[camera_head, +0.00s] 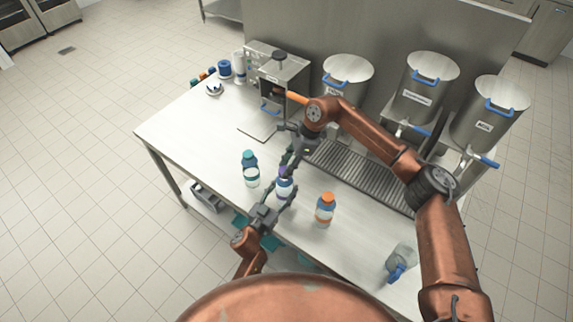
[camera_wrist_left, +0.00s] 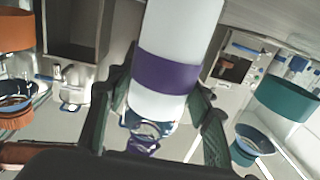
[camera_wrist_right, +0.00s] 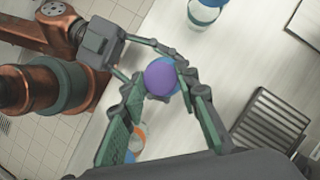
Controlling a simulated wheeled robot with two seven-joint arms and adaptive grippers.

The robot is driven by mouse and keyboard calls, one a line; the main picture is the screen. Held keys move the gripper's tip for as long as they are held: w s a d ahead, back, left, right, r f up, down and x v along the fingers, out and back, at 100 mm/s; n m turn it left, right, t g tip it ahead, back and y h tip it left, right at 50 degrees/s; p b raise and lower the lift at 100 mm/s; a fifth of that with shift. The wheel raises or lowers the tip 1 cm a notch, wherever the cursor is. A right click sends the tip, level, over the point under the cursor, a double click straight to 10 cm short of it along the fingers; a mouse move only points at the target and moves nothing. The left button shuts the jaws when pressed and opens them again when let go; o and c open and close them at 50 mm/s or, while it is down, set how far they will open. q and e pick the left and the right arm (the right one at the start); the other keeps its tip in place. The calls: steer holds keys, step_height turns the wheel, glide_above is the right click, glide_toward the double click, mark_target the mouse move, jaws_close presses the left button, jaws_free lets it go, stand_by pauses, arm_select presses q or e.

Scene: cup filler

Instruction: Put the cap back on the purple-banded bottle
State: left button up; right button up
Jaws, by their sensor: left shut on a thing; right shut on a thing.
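The purple-banded bottle (camera_head: 284,187) stands upright near the table's front. Its white body and purple band (camera_wrist_left: 166,72) fill the middle of the left wrist view, which is upside down. My left gripper (camera_head: 279,194) is shut around the bottle from the front. The purple cap (camera_wrist_right: 161,77) shows from above in the right wrist view, over the bottle's top. My right gripper (camera_head: 285,170) reaches down from above and is shut on the cap. In the left wrist view the cap (camera_wrist_left: 141,147) is close to the bottle's neck; I cannot tell whether it is seated.
A teal-capped bottle (camera_head: 250,168) stands to the left and an orange-capped bottle (camera_head: 325,209) to the right. A clear bottle with a blue part (camera_head: 400,262) is at the front right. A drain grate (camera_head: 358,172) and steel tanks (camera_head: 418,92) line the back.

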steer(key=shift+f, duration=0.2)
arm_select(q)
jaws_close()
arm_select(e)
steer(key=shift+f, duration=0.6)
